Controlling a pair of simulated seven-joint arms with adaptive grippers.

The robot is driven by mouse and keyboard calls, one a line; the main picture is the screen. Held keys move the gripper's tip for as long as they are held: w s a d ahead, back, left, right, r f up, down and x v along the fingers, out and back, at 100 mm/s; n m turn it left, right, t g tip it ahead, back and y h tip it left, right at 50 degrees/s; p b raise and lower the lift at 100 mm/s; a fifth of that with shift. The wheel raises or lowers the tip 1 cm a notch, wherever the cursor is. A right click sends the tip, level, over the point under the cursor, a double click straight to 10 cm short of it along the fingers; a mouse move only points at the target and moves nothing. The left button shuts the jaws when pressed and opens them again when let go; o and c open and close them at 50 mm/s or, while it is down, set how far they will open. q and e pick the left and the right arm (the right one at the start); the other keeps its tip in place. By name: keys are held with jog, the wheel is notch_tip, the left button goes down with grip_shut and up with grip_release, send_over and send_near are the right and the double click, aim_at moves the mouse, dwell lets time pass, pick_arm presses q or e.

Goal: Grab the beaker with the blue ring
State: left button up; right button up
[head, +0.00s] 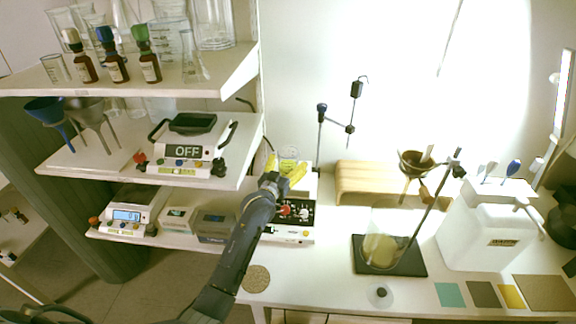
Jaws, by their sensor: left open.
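I cannot make out a blue ring on any beaker. My left gripper (286,165), with yellow fingers, is open above the white hotplate stirrer (305,213) at the shelf's right end. A small clear glass vessel (289,153) shows just behind and between the fingers; its lower part is hidden, and I cannot tell if the fingers touch it. A larger beaker (384,249) with yellowish contents stands on a black stand base at the right. Several clear beakers and cylinders (214,25) stand on the top shelf. My right gripper is not in view.
Funnels (47,110) and a device marked OFF (187,150) are on the middle shelf. A wooden stand (365,184), a clamp rod and a white container (487,235) occupy the right bench.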

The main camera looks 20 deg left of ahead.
pick_arm(q)
jog(key=c, duration=1.3)
jog(key=shift+c, duration=0.8)
jog(key=shift+r, duration=0.15)
